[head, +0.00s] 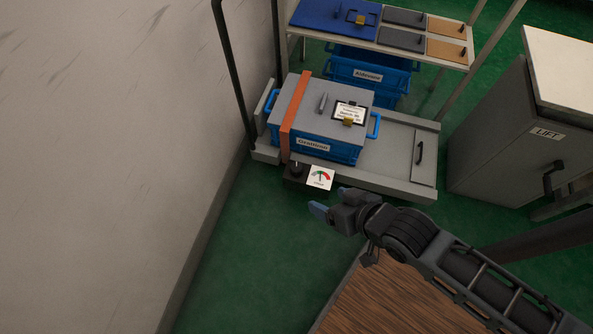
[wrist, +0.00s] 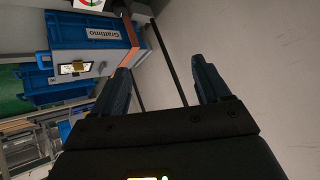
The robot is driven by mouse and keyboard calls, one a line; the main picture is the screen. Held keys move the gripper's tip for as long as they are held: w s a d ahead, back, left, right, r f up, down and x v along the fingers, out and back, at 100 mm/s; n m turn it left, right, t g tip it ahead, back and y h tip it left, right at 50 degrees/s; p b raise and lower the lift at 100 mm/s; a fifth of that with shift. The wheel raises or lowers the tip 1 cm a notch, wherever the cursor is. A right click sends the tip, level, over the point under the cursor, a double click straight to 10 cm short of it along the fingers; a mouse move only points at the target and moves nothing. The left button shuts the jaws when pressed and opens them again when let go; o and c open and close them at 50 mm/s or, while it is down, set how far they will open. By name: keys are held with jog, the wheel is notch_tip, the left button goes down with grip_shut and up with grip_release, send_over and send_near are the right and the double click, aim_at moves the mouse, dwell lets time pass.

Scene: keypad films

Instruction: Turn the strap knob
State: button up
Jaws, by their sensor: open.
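An orange strap (head: 297,110) runs over the lidded blue crate labelled Grattimo (head: 335,150), on a grey cart. At the strap's lower end, low on the cart's front, is a dark box with a black knob (head: 297,169). Beside it is a white gauge card (head: 320,177) with a red and green dial. My gripper (head: 326,207) is in front of and below the gauge, apart from the knob. In the wrist view my gripper (wrist: 168,85) is open and empty. The crate (wrist: 100,33), the strap (wrist: 133,45) and part of the gauge (wrist: 90,4) show there; the knob does not.
The grey cart (head: 395,185) has a black handle at its right. A shelf with a blue panel (head: 320,17) and grey and tan plates stands behind. A cabinet marked LIFT (head: 500,140) is at right. A wall (head: 120,130) bounds the left; green floor (head: 250,260) lies free between.

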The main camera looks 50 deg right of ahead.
jog(key=w+d+f+m+g+b, duration=0.1)
jog(key=w+f+b, duration=0.15)
jog(key=f, duration=0.25)
jog(key=w+d+f+m+g+b, duration=0.1)
jog(key=w+d+f, duration=0.1)
jog(key=w+f, duration=0.3)
jog(key=m+g+y+b, duration=0.2)
jog(key=m+g+b, duration=0.55)
jog(key=b, duration=0.55)
send_over(296, 167)
jog(key=shift+m, duration=0.35)
notch_tip(296, 167, down, 14)
jog(key=shift+f, duration=0.15)
notch_tip(296, 167, down, 8)
jog(key=b, duration=0.4)
jog(key=shift+d+r, duration=0.1)
jog(key=shift+r, duration=0.15)
jog(key=shift+c, duration=0.2)
jog(key=c, duration=1)
jog(key=shift+r+p, duration=0.1)
jog(key=shift+p, duration=0.3)
